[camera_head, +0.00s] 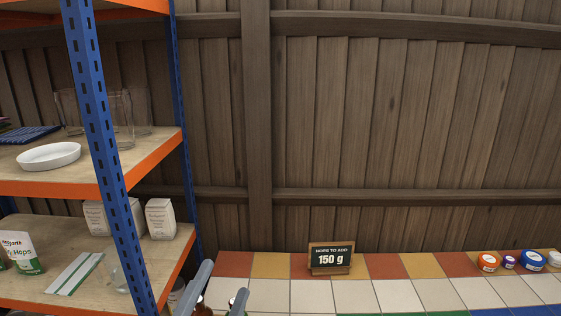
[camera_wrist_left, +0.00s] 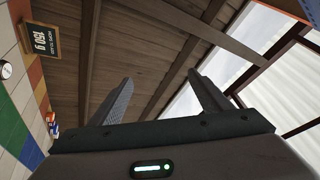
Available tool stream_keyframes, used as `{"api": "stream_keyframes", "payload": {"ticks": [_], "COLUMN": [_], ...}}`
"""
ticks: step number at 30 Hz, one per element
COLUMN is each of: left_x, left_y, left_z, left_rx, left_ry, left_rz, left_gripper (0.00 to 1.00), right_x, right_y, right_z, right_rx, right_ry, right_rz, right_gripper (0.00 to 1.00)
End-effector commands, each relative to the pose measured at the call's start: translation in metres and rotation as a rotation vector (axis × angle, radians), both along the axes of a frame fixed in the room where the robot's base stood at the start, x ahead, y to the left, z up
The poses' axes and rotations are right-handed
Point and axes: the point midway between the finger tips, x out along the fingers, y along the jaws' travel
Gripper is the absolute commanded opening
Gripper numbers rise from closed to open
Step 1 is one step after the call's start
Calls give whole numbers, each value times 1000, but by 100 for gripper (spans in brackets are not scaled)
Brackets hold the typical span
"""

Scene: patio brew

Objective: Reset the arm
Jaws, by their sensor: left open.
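My left gripper (camera_head: 216,297) shows at the bottom of the head view, between the shelf unit and the tiled counter. Only its two fingers show there, spread apart. In the left wrist view the left gripper (camera_wrist_left: 157,95) is open, with nothing between its fingers. Behind the fingers in that view are wooden boards and a bright window area. My right gripper is not in either view.
A blue and orange shelf unit (camera_head: 92,100) stands at left, holding a white dish (camera_head: 48,156), glass jars and white boxes (camera_head: 160,218). A tiled counter (camera_head: 400,295) carries a "150 g" sign (camera_head: 331,259) and several small tubs (camera_head: 488,262) at right. Brown bottles partly show near my left fingers.

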Motion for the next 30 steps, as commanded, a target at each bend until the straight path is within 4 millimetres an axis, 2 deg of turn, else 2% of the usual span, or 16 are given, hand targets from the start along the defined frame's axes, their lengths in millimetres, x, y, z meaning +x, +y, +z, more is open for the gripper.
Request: {"api": "stream_keyframes", "payload": {"ticks": [1, 4, 8, 12, 15, 18, 21, 30], "left_x": [3, 1, -19, -62, -101, -136, -167, -243], "left_y": [16, 45, 75, 99, 108, 114, 117, 119], "left_z": [-28, -84, -158, -232, -275, -306, -326, -361], "left_rx": [-57, -171, -303, -428, -503, -557, -595, -670], "left_ry": [116, 343, 622, 910, 1097, 1243, 1358, 1611], "left_rz": [39, 116, 214, 323, 396, 456, 504, 615], "left_gripper": [71, 71, 71, 71, 71, 71, 71, 71], "right_x": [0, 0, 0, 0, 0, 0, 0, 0], "right_y": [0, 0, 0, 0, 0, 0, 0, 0], "right_z": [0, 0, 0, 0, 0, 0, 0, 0], "right_rx": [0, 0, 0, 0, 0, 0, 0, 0], "right_ry": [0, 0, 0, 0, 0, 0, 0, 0], "right_rz": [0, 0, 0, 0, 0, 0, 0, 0], "right_gripper": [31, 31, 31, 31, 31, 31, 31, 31]}}
